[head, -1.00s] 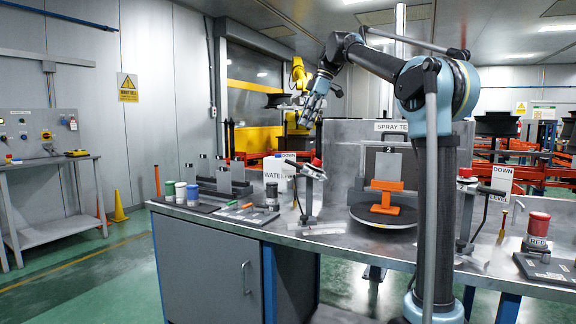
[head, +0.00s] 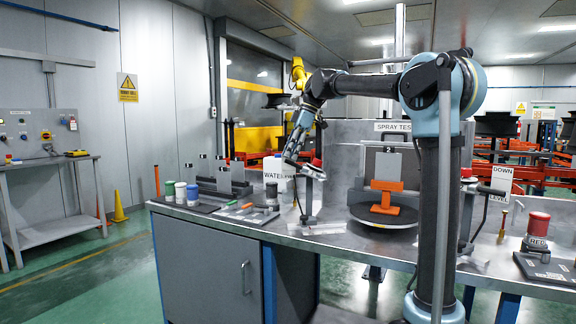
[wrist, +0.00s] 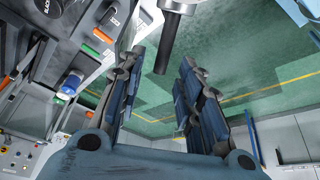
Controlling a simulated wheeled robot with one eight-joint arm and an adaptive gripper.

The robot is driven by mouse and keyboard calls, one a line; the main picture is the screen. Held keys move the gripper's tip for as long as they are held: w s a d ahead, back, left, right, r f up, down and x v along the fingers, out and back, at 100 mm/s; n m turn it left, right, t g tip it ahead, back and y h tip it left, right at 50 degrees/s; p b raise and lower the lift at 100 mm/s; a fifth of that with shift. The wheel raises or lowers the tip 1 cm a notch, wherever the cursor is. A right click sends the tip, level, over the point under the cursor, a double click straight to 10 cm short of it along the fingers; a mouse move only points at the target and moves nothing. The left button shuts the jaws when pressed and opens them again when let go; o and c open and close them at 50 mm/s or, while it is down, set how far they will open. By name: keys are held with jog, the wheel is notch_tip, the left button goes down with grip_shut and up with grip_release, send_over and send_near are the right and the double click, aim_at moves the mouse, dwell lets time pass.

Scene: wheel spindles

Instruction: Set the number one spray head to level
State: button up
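A spray head with a red top (head: 316,163) is on a thin upright stand (head: 306,200) at the counter's front edge, left of centre in the head view. A second, similar spray head (head: 467,176) stands to the right, partly behind my arm. I cannot read a number on either. My gripper (head: 291,160) points down just left of the left spray head. In the wrist view my gripper (wrist: 160,62) has its fingers apart with nothing held. A dark rod on a pale grey cylinder (wrist: 170,45) shows ahead, between the fingertips; whether it touches them is unclear.
A white WATER container (head: 273,172), small coloured-lid jars (head: 181,193) and a grey rack (head: 223,180) are left of the gripper. A round turntable (head: 383,218) with an orange stand is to the right. A DOWN/LEVEL sign (head: 501,181) stands farther right. A red-topped RED jar (head: 538,228) is at far right.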

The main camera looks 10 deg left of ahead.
aim_at(287, 162)
jog(key=shift+x, duration=2.25)
grip_shut()
